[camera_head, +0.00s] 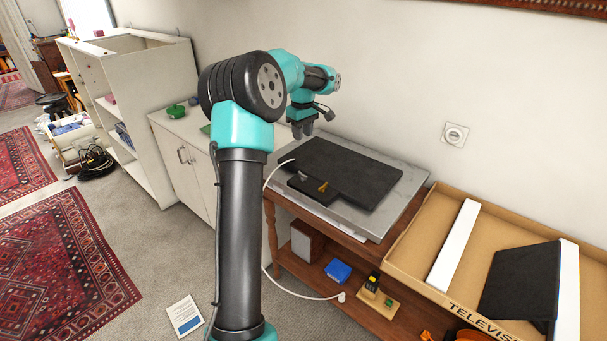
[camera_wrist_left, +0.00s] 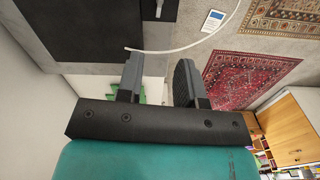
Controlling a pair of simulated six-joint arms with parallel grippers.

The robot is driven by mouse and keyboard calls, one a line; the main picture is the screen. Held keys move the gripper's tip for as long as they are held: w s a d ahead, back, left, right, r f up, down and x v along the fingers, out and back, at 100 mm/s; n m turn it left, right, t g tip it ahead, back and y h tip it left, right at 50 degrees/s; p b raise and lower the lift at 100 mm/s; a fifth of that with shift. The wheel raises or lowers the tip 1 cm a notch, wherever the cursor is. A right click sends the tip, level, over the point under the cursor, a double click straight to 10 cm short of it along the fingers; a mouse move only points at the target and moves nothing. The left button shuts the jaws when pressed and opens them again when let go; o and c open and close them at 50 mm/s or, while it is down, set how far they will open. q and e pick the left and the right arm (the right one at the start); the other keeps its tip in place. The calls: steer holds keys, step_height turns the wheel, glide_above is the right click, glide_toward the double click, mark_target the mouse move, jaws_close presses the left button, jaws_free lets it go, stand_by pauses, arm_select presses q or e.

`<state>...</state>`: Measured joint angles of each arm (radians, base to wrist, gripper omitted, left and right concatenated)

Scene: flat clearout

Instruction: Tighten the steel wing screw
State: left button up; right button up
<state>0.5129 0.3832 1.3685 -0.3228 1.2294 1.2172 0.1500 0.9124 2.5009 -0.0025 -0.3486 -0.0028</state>
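The steel wing screw (camera_head: 303,176) is a small grey piece on the black block at the front edge of a flat black panel (camera_head: 345,172). A brass-coloured wing screw (camera_head: 323,187) sits to its right. In the left wrist view, a pale metal screw (camera_wrist_left: 158,8) shows at the top edge, on the dark block. My left gripper (camera_head: 302,131) hangs above the back left of the panel, apart from the screws. In the left wrist view its fingers (camera_wrist_left: 160,80) are spread with nothing between them. My right gripper is not in view.
The panel lies on a grey slab (camera_head: 405,187) on a wooden table. A white cable (camera_head: 267,180) loops down from its left side. A cardboard television box (camera_head: 410,245) with white foam stands at the right. A white cabinet with a green item (camera_head: 176,111) stands at the left.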

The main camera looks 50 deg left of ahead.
mark_target(303, 175)
arm_select(q)
step_height(303, 175, down, 17)
stand_by(0.6)
steer(key=shift+c, duration=0.3)
jaws_close()
